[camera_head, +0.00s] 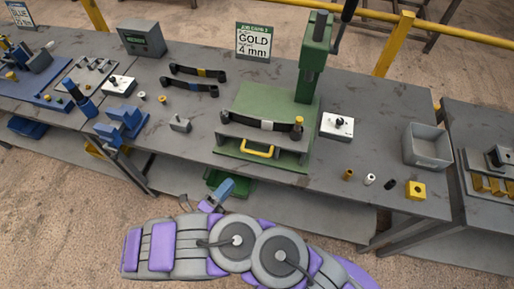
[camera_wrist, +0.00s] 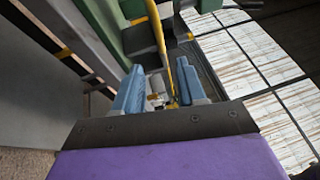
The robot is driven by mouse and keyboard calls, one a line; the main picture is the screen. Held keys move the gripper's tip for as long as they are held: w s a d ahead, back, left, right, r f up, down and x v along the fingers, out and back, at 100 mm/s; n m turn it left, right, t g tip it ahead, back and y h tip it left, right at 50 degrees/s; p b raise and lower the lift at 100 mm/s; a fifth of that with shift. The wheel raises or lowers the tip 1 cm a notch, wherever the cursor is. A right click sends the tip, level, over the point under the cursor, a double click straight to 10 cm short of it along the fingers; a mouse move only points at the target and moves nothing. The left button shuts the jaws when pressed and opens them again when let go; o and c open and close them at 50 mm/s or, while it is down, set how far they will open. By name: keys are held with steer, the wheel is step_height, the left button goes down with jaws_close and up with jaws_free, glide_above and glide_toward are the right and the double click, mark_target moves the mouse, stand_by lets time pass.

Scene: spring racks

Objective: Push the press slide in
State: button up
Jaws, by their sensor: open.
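The green press (camera_head: 313,60) stands on the middle bench. Its grey slide (camera_head: 285,143) is at the front edge, with a yellow handle (camera_head: 258,151) on its front. A dark leaf spring (camera_head: 240,119) with a pale middle band lies across the slide, and a yellow bushing stands at its right end. My gripper (camera_head: 219,192) is below and left of the handle, in front of the bench. In the wrist view my gripper (camera_wrist: 161,82) is open, blue fingers apart. The yellow handle (camera_wrist: 163,45) shows between and beyond them; I cannot tell whether they touch.
A job card (camera_head: 254,42) reads GOLD 4 mm. Two more leaf springs (camera_head: 190,87) lie left of the press. A white switch box (camera_head: 337,126), a grey bin (camera_head: 428,146) and several small bushings are to its right. Floor in front is open.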

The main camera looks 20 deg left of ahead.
mark_target(261, 143)
steer(key=b+x, duration=0.1)
steer(key=x, duration=0.7)
steer(key=b+x, duration=0.1)
steer(key=x, duration=0.8)
steer(key=shift+w+a+f+b, duration=0.15)
steer(key=shift+a+f+b, duration=0.05)
steer(key=shift+a+b, duration=0.1)
jaws_close()
